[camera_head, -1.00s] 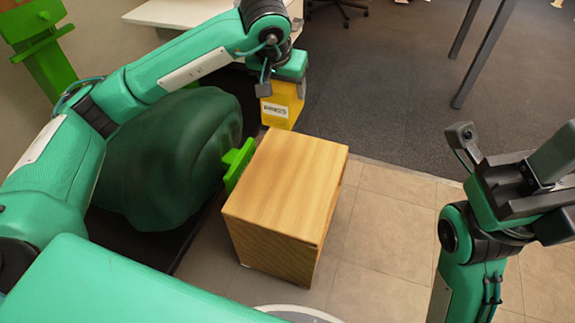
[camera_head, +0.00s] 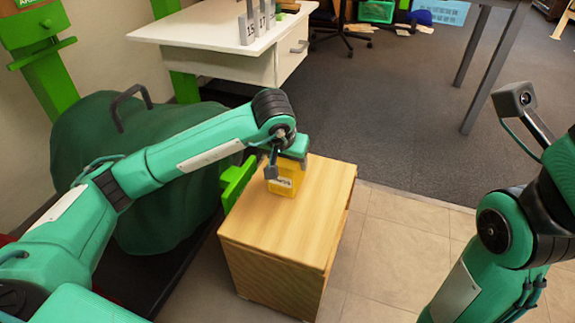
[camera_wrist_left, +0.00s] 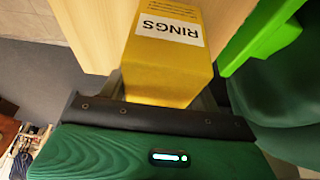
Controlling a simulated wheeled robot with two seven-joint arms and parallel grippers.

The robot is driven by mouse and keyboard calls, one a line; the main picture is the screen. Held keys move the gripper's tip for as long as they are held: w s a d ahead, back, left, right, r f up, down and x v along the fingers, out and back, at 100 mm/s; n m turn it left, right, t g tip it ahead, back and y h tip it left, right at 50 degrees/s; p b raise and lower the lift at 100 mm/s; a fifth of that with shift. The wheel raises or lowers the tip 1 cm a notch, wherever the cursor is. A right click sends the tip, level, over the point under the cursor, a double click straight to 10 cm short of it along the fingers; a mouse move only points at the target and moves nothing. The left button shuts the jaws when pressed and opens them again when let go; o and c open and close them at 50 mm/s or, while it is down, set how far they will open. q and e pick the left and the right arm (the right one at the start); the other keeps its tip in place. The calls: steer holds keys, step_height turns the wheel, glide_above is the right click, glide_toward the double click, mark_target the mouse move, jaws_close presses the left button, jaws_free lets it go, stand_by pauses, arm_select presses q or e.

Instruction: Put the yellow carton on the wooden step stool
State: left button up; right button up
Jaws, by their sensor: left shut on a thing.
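The yellow carton (camera_head: 286,181) has a white label and is over the top of the wooden step stool (camera_head: 262,228), toward its far end. My left gripper (camera_head: 287,166) is shut on the carton from above. In the left wrist view, the carton (camera_wrist_left: 168,70) fills the space between the fingers, and its label reads "RINGS". The pale wood of the stool (camera_wrist_left: 90,30) lies behind it. I cannot tell whether the carton's base touches the stool top. My right arm stands at the right edge of the head view, with its gripper fingers out of the picture.
A bright green bracket (camera_head: 236,184) stands against the stool's left side, beside a large dark green bulky object (camera_head: 95,150). A white desk (camera_head: 200,33) is at the back. Tiled floor (camera_head: 390,240) to the stool's right is clear.

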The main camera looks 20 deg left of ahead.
arm_select(q)
steer(key=shift+f, duration=0.15)
steer(key=shift+f, duration=0.1)
steer(key=o, duration=1.2)
